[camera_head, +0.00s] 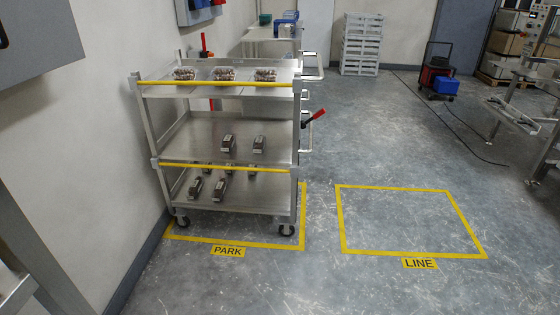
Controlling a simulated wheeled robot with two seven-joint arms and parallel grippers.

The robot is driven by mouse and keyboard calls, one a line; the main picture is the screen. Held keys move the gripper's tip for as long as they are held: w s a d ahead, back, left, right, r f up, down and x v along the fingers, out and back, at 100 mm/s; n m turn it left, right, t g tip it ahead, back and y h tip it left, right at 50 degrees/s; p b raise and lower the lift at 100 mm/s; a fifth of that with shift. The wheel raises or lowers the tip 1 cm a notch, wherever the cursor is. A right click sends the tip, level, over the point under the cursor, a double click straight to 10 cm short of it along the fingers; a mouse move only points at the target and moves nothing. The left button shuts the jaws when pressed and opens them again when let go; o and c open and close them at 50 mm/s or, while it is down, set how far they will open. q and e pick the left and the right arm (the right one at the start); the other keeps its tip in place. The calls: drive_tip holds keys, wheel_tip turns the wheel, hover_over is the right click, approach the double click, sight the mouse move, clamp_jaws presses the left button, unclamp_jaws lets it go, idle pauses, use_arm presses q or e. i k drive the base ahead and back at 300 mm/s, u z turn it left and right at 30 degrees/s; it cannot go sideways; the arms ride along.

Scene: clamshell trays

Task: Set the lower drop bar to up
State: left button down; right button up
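A steel cart (222,200) with three shelves stands on the left. The lower drop bar (225,167) is a thin yellow bar across the cart's front, level with the front edge of the middle shelf. A second yellow bar (220,84) crosses the front at the top shelf, just above that shelf's front edge. A red-handled lever (315,117) sticks out from the cart's right side. Another red-handled lever (204,42) stands upright behind the top shelf. Neither of my grippers is in view.
Clear clamshell trays (224,74) sit on the top shelf; dark metal items (228,143) stand on the middle and bottom shelves. The cart stands in the PARK outline (228,251). The LINE outline (419,263) is empty. A wall is close on the left.

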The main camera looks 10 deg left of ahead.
sight(156, 163)
drive_tip(key=u, duration=0.05)
drive_tip(key=i, duration=1.35)
drive_tip(key=u, duration=0.9)
drive_tip(key=i, duration=1.3)
